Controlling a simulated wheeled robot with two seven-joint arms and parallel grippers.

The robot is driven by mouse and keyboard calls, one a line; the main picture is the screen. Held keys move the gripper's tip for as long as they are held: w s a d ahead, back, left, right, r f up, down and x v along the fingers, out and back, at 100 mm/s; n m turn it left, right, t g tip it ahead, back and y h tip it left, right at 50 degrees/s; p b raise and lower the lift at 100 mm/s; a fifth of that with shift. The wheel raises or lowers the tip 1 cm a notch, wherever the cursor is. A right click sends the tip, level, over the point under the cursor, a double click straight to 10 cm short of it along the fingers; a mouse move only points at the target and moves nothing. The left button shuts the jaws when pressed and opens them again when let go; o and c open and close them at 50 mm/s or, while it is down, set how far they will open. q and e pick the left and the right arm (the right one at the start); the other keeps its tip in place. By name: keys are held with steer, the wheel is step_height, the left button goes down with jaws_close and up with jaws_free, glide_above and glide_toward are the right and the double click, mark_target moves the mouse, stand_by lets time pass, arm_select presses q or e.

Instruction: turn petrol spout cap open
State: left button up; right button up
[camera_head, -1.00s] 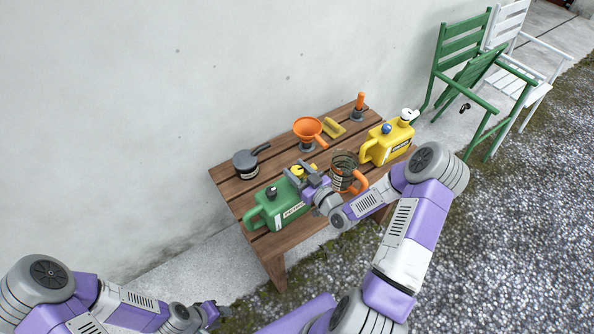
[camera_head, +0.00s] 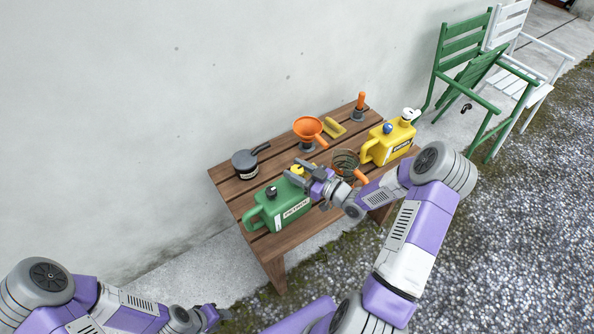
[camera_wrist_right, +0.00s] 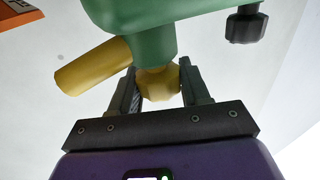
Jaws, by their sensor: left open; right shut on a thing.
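The green petrol can (camera_head: 285,212) stands at the front left of the wooden bench, with a black cap on top. Its yellow spout cap (camera_wrist_right: 158,83) is a faceted knob between the fingers of my right gripper (camera_wrist_right: 160,88) in the right wrist view. A yellow spout tube (camera_wrist_right: 92,66) angles out beside it. In the head view my right gripper (camera_head: 299,178) reaches in from the right over the can's right end and partly hides the yellow parts. My left gripper (camera_head: 214,315) is open and empty, low in front of the bench, away from the can.
The wooden bench (camera_head: 228,190) also holds a dark pot (camera_head: 245,163), an orange funnel (camera_head: 307,128), a yellow can (camera_head: 390,142) and a mesh jug (camera_head: 345,162) close behind my right wrist. A wall stands behind. Chairs are at the right.

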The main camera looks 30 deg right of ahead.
steer(key=o, duration=1)
steer(key=p+v, duration=0.1)
steer(key=v, duration=0.6)
steer(key=shift+s+d+p, duration=0.2)
steer(key=shift+s+p, duration=0.1)
steer(key=shift+s, duration=0.1)
